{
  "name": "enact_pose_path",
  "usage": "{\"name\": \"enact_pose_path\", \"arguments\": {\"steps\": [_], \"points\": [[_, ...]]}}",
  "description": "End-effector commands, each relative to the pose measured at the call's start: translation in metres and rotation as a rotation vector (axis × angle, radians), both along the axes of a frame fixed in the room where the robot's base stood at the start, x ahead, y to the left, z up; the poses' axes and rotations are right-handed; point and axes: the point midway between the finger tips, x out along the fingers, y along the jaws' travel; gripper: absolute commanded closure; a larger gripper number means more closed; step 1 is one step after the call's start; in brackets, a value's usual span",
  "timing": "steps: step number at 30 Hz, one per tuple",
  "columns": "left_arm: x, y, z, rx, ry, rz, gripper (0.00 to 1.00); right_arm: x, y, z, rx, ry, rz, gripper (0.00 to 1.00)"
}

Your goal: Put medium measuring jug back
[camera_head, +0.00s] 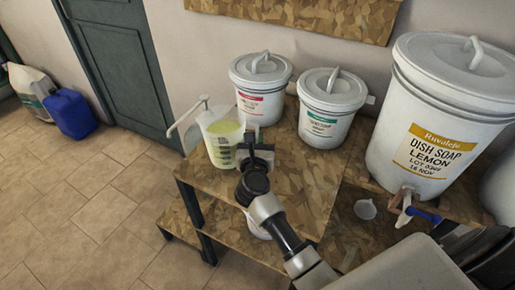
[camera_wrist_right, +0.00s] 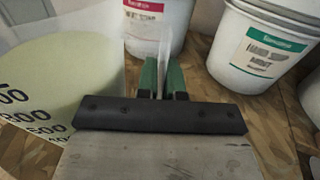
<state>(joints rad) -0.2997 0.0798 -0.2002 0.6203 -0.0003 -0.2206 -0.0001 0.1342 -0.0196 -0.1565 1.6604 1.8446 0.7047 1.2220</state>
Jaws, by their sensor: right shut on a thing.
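The measuring jug (camera_head: 222,148) is translucent, with black markings and pale yellow-green liquid inside. It is upright at the left end of the upper wooden shelf (camera_head: 298,185); I cannot tell whether its base touches the board. My right gripper (camera_head: 257,148) is at the jug's right side, shut on its handle. In the right wrist view the green fingers (camera_wrist_right: 162,82) close on a thin translucent upright piece, and the jug (camera_wrist_right: 50,85) with its liquid fills the left. My left gripper is not in view.
Two lidded white drums, one red-labelled (camera_head: 260,85) and one green-labelled (camera_head: 328,118), stand behind the gripper. A large dish soap drum (camera_head: 425,130) with a tap stands right. A thin white spout (camera_head: 186,117) shows beside the jug.

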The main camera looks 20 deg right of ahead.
Motion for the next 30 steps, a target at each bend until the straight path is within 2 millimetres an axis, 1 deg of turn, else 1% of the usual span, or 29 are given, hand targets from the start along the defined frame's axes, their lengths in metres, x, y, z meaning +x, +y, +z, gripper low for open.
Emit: {"name": "enact_pose_path", "arguments": {"steps": [1, 3, 6, 15, 19, 20, 24, 30], "points": [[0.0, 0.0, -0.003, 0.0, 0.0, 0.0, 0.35, 0.0, -0.001, -0.008, -0.001, -0.003, 0.001, 1.0], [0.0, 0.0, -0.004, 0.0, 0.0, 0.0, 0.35, 0.0, -0.001, -0.017, -0.002, -0.003, 0.002, 1.0], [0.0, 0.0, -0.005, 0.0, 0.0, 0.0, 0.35, 0.0, 0.0, -0.025, 0.0, -0.004, 0.002, 1.0], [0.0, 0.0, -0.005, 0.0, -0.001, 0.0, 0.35, 0.0, 0.0, -0.026, 0.002, -0.006, 0.001, 1.0], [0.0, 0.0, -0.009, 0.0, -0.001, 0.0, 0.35, 0.0, 0.0, -0.031, 0.002, -0.006, 0.001, 1.0], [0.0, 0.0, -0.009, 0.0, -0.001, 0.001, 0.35, -0.001, 0.0, -0.033, 0.0, 0.001, 0.001, 0.9], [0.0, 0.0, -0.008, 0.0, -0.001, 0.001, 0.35, -0.001, -0.001, -0.032, 0.0, 0.001, 0.0, 0.68], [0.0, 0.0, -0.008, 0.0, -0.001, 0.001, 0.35, -0.001, -0.001, -0.032, 0.0, 0.001, 0.0, 0.67]]}}
